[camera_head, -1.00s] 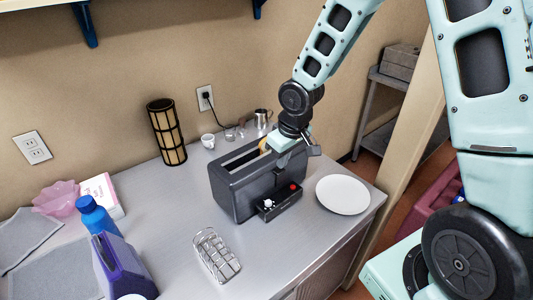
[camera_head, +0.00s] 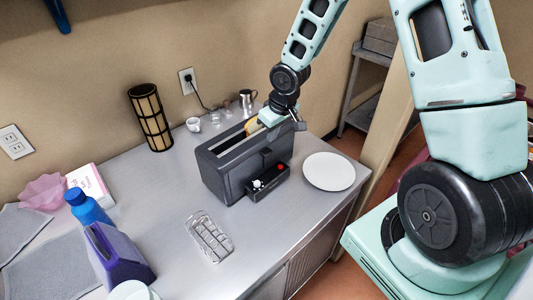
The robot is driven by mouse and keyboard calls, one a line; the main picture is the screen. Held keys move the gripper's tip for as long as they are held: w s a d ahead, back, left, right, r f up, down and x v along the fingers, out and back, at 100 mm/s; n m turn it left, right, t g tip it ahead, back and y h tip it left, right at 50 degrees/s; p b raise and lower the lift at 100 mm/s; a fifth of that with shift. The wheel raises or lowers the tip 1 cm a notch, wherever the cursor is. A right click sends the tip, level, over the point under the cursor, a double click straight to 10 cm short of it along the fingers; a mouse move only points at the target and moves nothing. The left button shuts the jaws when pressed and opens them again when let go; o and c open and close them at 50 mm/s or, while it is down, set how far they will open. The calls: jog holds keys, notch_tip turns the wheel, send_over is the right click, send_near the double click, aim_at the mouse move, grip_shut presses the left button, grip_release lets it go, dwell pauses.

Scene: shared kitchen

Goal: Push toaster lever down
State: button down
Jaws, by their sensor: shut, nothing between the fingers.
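The dark grey toaster (camera_head: 222,174) stands on the metal counter. A slice of bread (camera_head: 253,126) shows at the far end of its slot, partly behind my gripper. A dark block that looks like the lever (camera_head: 266,154) sticks out from the toaster's end face, above a black control box with a white knob (camera_head: 258,184) and a red button (camera_head: 280,167). My gripper (camera_head: 297,124) is shut and empty, just above and right of the lever area at the toaster's far right corner. Whether its fingertips touch the toaster cannot be told.
A white plate (camera_head: 329,171) lies right of the toaster, a wire rack (camera_head: 209,237) in front. A wicker lamp (camera_head: 150,118), small cups (camera_head: 193,124) and a metal pitcher (camera_head: 247,98) stand behind. A purple jug (camera_head: 118,256) and blue bottle (camera_head: 87,208) are at left.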

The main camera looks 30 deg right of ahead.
aim_at(267, 151)
jog(key=shift+b+x, duration=1.95)
jog(key=shift+x, duration=0.85)
jog(key=shift+f, duration=0.1)
notch_tip(267, 151, down, 7)
jog(key=b, duration=0.6)
jog(key=shift+f, duration=0.2)
jog(key=shift+s+r, duration=0.1)
jog(key=shift+r, duration=0.35)
jog(key=s, duration=0.1)
jog(key=s+r, duration=0.1)
jog(key=shift+s+d+p, duration=0.3)
jog(key=shift+s+d, duration=0.05)
jog(key=shift+s, duration=0.05)
jog(key=shift+r, duration=0.1)
